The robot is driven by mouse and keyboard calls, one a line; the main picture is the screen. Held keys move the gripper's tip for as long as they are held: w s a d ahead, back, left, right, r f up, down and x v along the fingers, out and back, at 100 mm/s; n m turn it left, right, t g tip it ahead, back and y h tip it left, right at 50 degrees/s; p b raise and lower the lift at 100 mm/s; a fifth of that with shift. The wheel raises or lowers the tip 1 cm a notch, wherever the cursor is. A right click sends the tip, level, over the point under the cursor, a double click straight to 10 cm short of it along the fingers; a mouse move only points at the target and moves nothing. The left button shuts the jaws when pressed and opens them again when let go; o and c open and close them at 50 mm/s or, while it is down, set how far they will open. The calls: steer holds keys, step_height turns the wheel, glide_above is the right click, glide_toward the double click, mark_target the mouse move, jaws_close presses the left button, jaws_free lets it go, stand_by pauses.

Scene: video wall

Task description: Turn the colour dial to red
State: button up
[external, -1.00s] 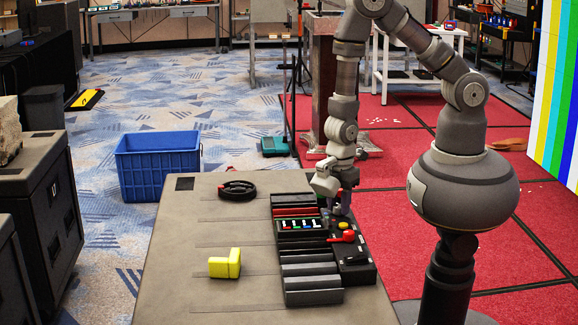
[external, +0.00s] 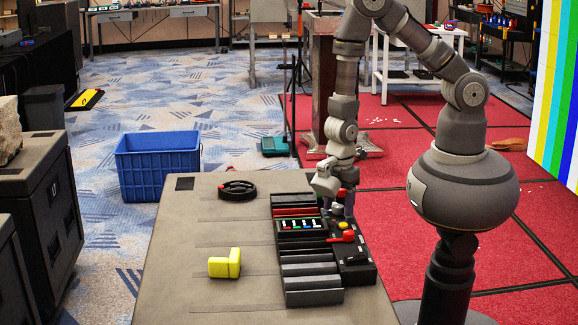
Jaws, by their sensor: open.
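A black control console (external: 358,275) lies on the table under my arm. It has a small display with coloured marks (external: 300,224), a yellow button (external: 344,225) and a red lever or knob (external: 346,236). My gripper (external: 341,211) points down over the far right part of the console, just behind the yellow button. A small red-topped part (external: 341,192) shows beside it. The gripper is open; its fingertips are small here, and whether they touch a control cannot be told. I cannot make out the colour dial or its setting; it may be hidden by the gripper.
The video wall (external: 562,95) at the right shows vertical colour bars. A yellow block (external: 224,263) and a black ring-shaped object (external: 238,190) lie on the table (external: 190,300) left of the console. A blue crate (external: 158,168) stands on the floor.

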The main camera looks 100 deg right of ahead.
mark_target(338, 206)
step_height(338, 206, up, 8)
steer(key=p, duration=0.3)
steer(key=shift+f, duration=0.1)
